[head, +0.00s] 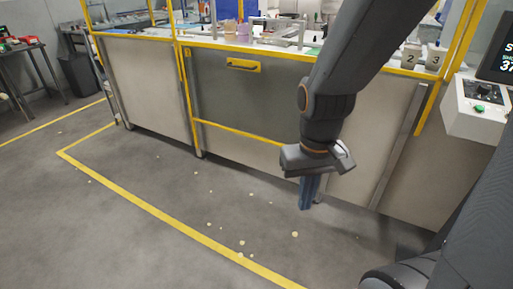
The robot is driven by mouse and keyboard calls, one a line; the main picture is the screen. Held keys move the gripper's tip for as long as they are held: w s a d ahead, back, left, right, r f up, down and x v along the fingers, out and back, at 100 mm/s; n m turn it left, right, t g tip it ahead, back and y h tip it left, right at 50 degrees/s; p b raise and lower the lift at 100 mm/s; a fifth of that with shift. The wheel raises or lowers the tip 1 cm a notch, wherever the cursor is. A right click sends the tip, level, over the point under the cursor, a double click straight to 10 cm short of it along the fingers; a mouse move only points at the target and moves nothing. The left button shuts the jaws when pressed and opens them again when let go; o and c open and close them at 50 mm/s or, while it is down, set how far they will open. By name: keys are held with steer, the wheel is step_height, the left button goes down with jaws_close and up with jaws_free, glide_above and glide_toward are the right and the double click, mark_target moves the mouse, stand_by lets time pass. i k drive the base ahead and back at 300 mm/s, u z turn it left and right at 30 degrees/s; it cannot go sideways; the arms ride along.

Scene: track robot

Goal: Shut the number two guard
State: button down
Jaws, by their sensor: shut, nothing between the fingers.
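A dark grey guard panel (225,95) with yellow edges hangs across the front of the bench, left of my arm. Its yellow handle (243,66) sits near its top edge, and a yellow bar runs along its bottom. My arm hides the panel's right end. Small plates marked 2 (410,56) and 3 (434,58) stand at the bench's upper right.
Yellow posts frame the bench. Pale bits lie on the floor (150,225), which is otherwise clear inside a yellow line. A side table (28,50) and bin (77,74) are far left.

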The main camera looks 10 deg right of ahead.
mark_target(248, 65)
steer(key=u, duration=0.05)
steer(key=i, duration=1.45)
steer(key=z, duration=0.65)
